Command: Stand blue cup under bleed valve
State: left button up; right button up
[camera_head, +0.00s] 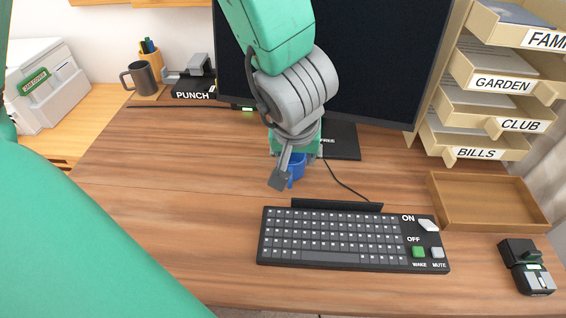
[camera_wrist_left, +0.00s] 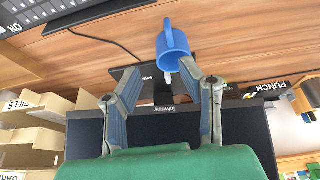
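The blue cup (camera_head: 297,168) is on the wooden desk in front of the monitor stand, partly hidden by my left gripper (camera_head: 284,166) in the head view. In the left wrist view the blue cup (camera_wrist_left: 173,46) shows its handle toward the top of the picture. My left gripper (camera_wrist_left: 159,76) has its two fingers spread apart. The cup appears just beyond the fingertips, nearer the right finger in that picture. I cannot tell whether a finger touches it. I can make out no bleed valve in either view. My right gripper is in neither view.
A keyboard (camera_head: 335,240) lies in front of the cup. The monitor (camera_head: 375,70) stands behind. Letter trays (camera_head: 485,120) and an empty wooden tray (camera_head: 490,203) are at the right, with a small black device (camera_head: 525,266). A grey mug (camera_head: 141,78) stands back left. The desk's left-centre is clear.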

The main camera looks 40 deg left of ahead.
aim_at(291, 178)
pick_arm(q)
jog(key=b+x, duration=0.1)
jog(key=x, duration=0.1)
jog(key=b+x, duration=0.2)
jog(key=x, duration=0.1)
jog(key=a+b+x, duration=0.1)
jog(key=b+x, duration=0.1)
jog(key=x, duration=0.1)
jog(key=shift+s, duration=0.4)
jog(key=shift+w+a+f, duration=0.15)
jog(key=shift+a+f, duration=0.05)
jog(key=shift+f, duration=0.25)
jog(key=b+x, duration=0.4)
jog(key=shift+d+f, duration=0.15)
jog(key=shift+f, duration=0.3)
jog(key=shift+w+a, duration=0.1)
jog(key=shift+a, duration=0.25)
jog(key=shift+c, duration=0.8)
grip_shut()
